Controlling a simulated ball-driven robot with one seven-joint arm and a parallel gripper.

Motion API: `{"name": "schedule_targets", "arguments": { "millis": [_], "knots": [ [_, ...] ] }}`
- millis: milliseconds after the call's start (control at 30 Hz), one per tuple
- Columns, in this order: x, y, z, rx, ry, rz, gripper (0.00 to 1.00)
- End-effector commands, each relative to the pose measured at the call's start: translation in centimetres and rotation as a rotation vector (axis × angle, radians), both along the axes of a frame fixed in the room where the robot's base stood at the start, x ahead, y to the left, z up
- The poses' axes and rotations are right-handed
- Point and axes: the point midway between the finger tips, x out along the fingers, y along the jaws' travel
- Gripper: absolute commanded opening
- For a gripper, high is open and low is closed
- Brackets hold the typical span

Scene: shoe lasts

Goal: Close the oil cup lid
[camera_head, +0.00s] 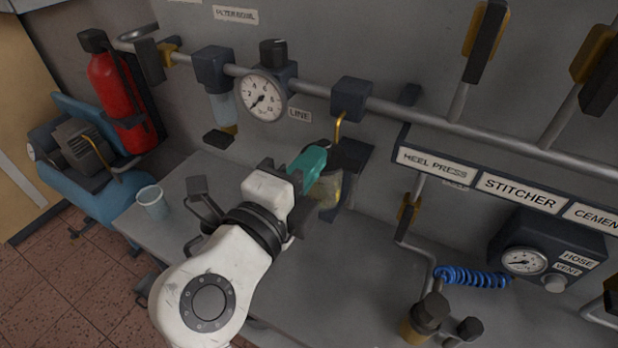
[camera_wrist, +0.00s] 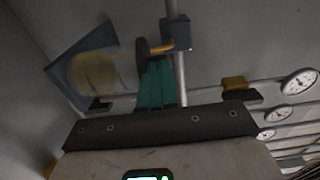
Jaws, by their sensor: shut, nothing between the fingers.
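The oil cup (camera_head: 327,192) is a yellowish glass cup on a dark wall bracket, below a brass elbow pipe (camera_head: 339,128). My gripper partly hides it in the head view. In the wrist view the amber cup (camera_wrist: 95,74) is at the upper left. A dark round disc, apparently the lid (camera_wrist: 142,62), shows nearly edge-on between the cup and the brass pipe; I cannot tell whether it is seated. My gripper (camera_head: 319,154) has teal fingers, shut and empty, at the cup's top. In the wrist view the fingertips (camera_wrist: 160,64) are beside the disc; contact is unclear.
A grey pipe (camera_head: 315,90) with a pressure gauge (camera_head: 263,97) and a filter bowl (camera_head: 224,108) runs along the wall above. A labelled rail (camera_head: 480,180) is to the right.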

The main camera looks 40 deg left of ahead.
Motion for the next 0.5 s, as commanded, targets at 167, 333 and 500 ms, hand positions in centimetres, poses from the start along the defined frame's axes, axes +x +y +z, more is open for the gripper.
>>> {"name": "schedule_targets", "arguments": {
  "millis": [167,333,500],
  "knots": [
    [0.50,0.31,-0.66,0.003,0.000,-0.040,0.00],
    [0.88,0.55,-0.54,0.005,0.001,-0.053,0.00],
    [1.16,0.76,-0.18,0.003,0.000,-0.051,0.00]
  ]
}}
